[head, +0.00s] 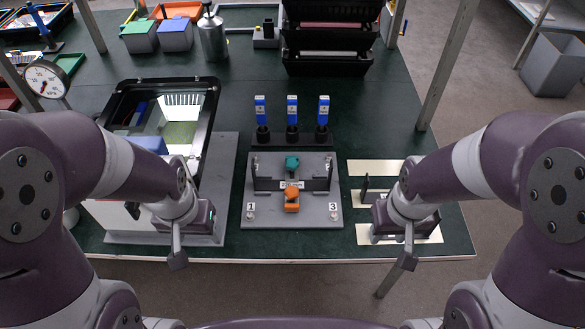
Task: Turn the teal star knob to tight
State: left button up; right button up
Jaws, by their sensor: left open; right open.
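The teal star knob (292,162) sits on the far side of a grey fixture plate (263,217) in the middle of the table. An orange knob or clamp (291,199) is just in front of it, with a small label between them. The knob's exact turn angle is too small to read. My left gripper (178,261) is open and empty at the table's front edge, left of the plate. My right gripper (407,261) is open and empty at the front edge, right of the plate. Both grippers are well apart from the knob.
Several corner numbers mark the plate. Three blue-topped tools (292,105) stand in a rack behind it. An open black-framed housing (211,105) stands left. Pale strips (375,167) lie right. A dark bin rack (330,69) is at the back. Green table around the plate is mostly clear.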

aim_at(291, 165)
jog(key=i+z, duration=0.15)
jog(key=z, duration=0.3)
jog(key=i+z, duration=0.15)
jog(key=z, duration=0.3)
jog(key=i+j+z, duration=0.1)
jog(key=z, duration=0.35)
